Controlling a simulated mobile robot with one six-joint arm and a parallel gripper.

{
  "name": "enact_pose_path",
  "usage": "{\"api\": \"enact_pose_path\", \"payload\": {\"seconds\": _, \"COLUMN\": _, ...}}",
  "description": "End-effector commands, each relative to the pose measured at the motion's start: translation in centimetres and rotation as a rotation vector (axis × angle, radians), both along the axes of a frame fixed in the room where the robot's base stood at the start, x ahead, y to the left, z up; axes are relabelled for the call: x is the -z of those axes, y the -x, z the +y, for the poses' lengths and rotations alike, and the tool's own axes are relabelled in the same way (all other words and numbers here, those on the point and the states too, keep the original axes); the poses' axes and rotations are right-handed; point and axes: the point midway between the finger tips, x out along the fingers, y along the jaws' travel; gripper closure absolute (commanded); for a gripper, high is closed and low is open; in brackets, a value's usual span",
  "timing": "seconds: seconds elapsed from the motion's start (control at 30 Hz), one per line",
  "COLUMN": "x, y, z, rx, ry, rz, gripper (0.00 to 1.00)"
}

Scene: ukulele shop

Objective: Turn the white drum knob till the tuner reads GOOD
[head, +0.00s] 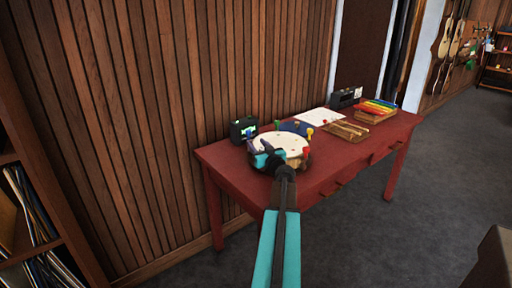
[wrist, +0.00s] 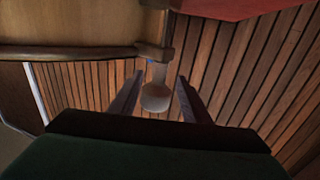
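The drum (head: 285,140), with a pale head and coloured knobs on its rim, stands on the red table. The white knob (wrist: 155,99) shows in the wrist view below the drum's wooden side (wrist: 70,22). My gripper (wrist: 156,85) is open, with one finger on each side of the white knob and a gap visible on both sides. In the head view my gripper (head: 268,160) is at the drum's near left edge and hides part of it, including the white knob. The tuner (head: 243,129) is a small dark box behind the drum; its lit display is too small to read.
The red table (head: 331,173) stands by a slatted wood wall. To the drum's right are a white sheet (head: 318,116), a wooden instrument (head: 345,131), a colourful xylophone (head: 376,108) and a dark box (head: 344,98). Shelves stand at the far left.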

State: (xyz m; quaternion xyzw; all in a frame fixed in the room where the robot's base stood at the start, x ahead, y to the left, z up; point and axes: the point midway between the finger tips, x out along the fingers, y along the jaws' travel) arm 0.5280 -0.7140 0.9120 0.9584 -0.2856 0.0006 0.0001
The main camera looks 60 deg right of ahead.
Motion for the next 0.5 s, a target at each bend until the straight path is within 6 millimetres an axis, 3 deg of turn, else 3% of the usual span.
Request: {"api": "enact_pose_path", "payload": {"seconds": 0.5, "x": 0.1, "y": 1.3, "z": 0.5, "rx": 0.006, "ry": -0.001, "rz": 0.001, "gripper": 0.57}}
